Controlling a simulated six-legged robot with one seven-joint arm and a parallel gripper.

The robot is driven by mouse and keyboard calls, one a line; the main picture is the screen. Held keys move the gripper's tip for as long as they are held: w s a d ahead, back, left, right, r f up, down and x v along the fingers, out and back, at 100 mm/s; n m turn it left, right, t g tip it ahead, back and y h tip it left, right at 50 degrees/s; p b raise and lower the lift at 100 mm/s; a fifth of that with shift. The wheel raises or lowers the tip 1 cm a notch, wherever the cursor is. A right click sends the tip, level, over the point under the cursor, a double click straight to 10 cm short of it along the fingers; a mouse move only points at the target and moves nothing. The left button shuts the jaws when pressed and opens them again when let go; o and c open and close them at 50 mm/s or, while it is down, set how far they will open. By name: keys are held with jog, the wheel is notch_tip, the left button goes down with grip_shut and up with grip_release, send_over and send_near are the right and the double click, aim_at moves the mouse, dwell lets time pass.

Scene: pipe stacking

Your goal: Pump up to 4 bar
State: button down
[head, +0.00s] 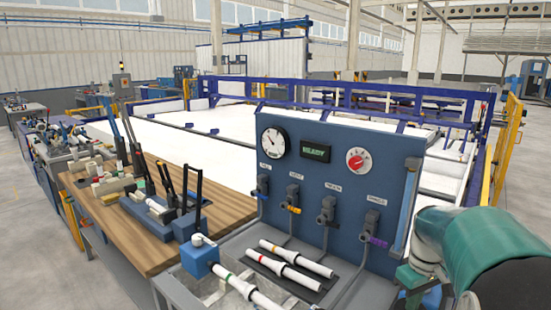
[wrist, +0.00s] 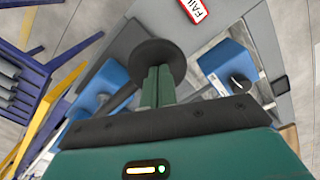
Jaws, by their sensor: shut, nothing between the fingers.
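The round white pressure gauge (head: 273,141) sits at the upper left of the blue test panel (head: 335,165). Its needle leans to the upper left; the numbers are too small to read. A green display (head: 315,151) beside it reads READY. A red knob (head: 356,160) is to its right. In the wrist view my gripper (wrist: 157,88) is shut, its green fingers together and empty. A dark round disc (wrist: 154,60) shows at the fingertips; I cannot tell what it is or whether they touch. My teal arm fills the head view's lower right, and the gripper is not clear there.
Several valves with coloured handles, one orange (head: 290,208), line the panel. White pipes (head: 296,258) lie before it. A wooden bench (head: 125,227) with black levers stands left. The wrist view shows a FAIL sign (wrist: 194,10), a blue box (wrist: 228,72) and a yellow rail (wrist: 42,110).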

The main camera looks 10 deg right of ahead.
jog(key=shift+s+a+r, duration=0.1)
jog(key=shift+r, duration=1.1)
jog(key=shift+f, duration=4.4)
notch_tip(320, 180, up, 9)
jog(key=shift+s+a+f, duration=0.1)
jog(key=shift+a, duration=0.05)
